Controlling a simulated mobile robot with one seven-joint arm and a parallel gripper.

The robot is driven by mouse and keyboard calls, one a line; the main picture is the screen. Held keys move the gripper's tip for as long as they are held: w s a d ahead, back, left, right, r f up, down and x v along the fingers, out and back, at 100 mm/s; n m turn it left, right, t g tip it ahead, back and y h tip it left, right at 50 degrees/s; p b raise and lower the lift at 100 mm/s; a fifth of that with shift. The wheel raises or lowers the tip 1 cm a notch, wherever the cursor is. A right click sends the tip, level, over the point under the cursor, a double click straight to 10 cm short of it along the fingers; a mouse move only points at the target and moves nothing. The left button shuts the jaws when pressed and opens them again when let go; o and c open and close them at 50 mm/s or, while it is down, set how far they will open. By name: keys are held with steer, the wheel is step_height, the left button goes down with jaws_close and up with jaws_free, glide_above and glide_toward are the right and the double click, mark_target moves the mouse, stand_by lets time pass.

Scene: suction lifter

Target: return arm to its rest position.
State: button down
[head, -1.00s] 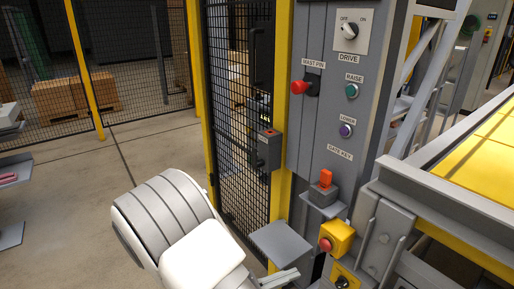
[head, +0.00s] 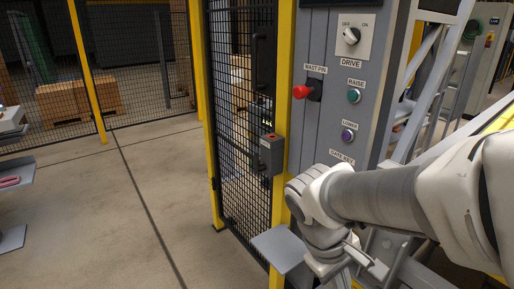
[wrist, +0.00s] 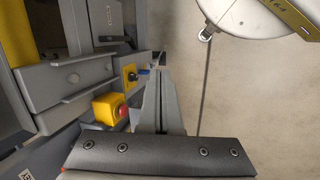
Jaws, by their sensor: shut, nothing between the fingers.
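My arm reaches in from the right in the head view, with its wrist in front of the lower part of the grey control panel (head: 322,125). My gripper (wrist: 162,78) shows in the wrist view with its grey fingers together and nothing between them. It is apart from the yellow box with the red button (wrist: 110,108) and from the yellow switch box (wrist: 130,76), which are to its left in that picture. In the head view my arm covers the gate key and the yellow button box.
A mesh gate (head: 241,110) with a grey latch box (head: 271,155) stands left of the panel. A grey shelf plate (head: 277,248) juts out below it. Open concrete floor (head: 110,210) lies left. A pallet of boxes (head: 95,98) stands behind the fence.

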steer(key=s+r+m+t+y+p, duration=0.1)
steer(key=r+m+t+y+p, duration=0.1)
steer(key=r+p, duration=0.5)
steer(key=s+a+r+m+t+y+p, duration=0.1)
steer(key=r+p, duration=0.6)
steer(key=r, duration=0.9)
steer(key=s+m+t+y, duration=0.1)
steer(key=m+t, duration=0.1)
steer(key=shift+m+p, duration=0.3)
steer(key=shift+p, duration=0.1)
